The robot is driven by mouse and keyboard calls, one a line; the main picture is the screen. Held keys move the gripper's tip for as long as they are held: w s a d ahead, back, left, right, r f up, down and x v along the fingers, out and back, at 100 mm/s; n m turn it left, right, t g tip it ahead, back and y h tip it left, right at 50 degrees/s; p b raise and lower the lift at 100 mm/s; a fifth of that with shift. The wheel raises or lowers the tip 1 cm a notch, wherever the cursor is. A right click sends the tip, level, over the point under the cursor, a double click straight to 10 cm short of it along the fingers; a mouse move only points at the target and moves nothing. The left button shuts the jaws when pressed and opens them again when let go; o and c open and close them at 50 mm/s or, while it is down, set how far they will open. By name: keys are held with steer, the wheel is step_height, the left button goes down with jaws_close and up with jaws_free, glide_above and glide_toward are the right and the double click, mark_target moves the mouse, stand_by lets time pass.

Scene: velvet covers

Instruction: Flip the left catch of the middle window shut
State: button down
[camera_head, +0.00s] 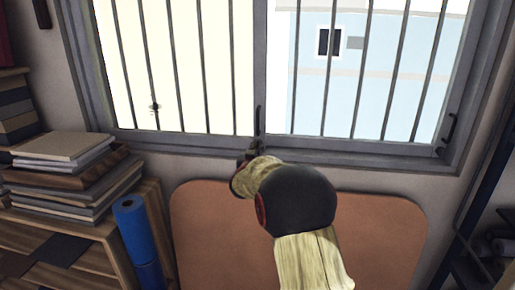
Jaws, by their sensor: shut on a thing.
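The window (262,70) fills the upper part of the view, with a grey frame and two barred panes. A thin dark catch (258,118) stands upright on the middle post; it is the left one of two that I see. A second dark catch (449,130) is at the right end of the frame. My gripper (253,147) is at the sill, right at the lower end of the left catch, and shut on it. My wrist hides most of the fingers and the exact contact.
A brown board (195,225) leans under the window, behind my arm. Books (65,147) are stacked on a wooden shelf at the left, with a blue roll (138,235) beside it. Dark metal framing (490,190) stands at the right. Vertical bars cross both panes.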

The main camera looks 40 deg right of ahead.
steer(key=shift+f, duration=0.1)
steer(key=c, duration=1.9)
jaws_free()
steer(key=v, duration=1.2)
